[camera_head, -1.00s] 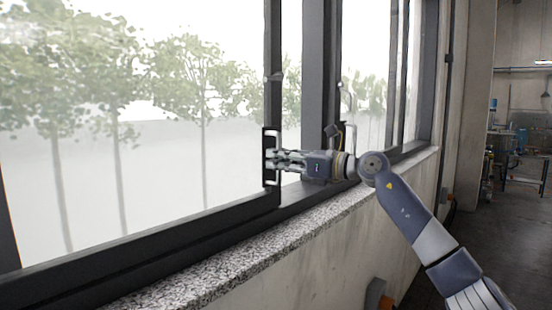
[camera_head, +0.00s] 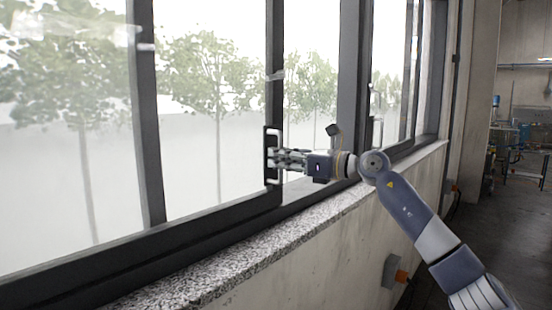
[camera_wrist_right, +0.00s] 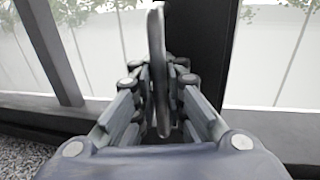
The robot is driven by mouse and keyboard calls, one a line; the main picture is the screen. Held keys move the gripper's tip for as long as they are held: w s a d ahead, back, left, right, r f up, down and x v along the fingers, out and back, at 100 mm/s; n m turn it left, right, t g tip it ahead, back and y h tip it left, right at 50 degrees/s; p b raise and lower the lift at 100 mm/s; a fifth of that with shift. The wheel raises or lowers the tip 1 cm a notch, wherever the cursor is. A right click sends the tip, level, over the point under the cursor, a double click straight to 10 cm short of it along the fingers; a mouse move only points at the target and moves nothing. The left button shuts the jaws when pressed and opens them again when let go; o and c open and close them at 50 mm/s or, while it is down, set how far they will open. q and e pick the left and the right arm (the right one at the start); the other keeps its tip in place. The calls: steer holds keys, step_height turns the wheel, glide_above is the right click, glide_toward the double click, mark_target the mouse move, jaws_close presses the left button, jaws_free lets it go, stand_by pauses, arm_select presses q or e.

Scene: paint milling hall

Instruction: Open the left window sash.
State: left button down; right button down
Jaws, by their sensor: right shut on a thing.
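The left window sash (camera_head: 277,95) has a dark frame and stands slid aside, with an open gap between its right edge and the dark post (camera_head: 349,75) to the right. Its upright pull handle (camera_head: 269,135) is on this right edge. My right gripper (camera_head: 275,159) reaches in from the right and is shut on the handle. My left gripper is not in view.
A speckled stone sill (camera_head: 235,262) runs below the window, above a pale wall (camera_head: 330,235). A grey box with an orange part (camera_head: 393,271) is on the wall. Another latch (camera_head: 376,100) shows farther right.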

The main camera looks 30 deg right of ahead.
steer(key=shift+a, duration=0.1)
steer(key=c, duration=1.8)
jaws_free()
steer(key=shift+s, duration=0.1)
steer(key=shift+o, duration=0.7)
steer(key=shift+s+d, duration=0.1)
steer(key=shift+d, duration=0.15)
steer(key=shift+s+d, duration=0.1)
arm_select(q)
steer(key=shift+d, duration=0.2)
arm_select(e)
steer(key=v, duration=1.2)
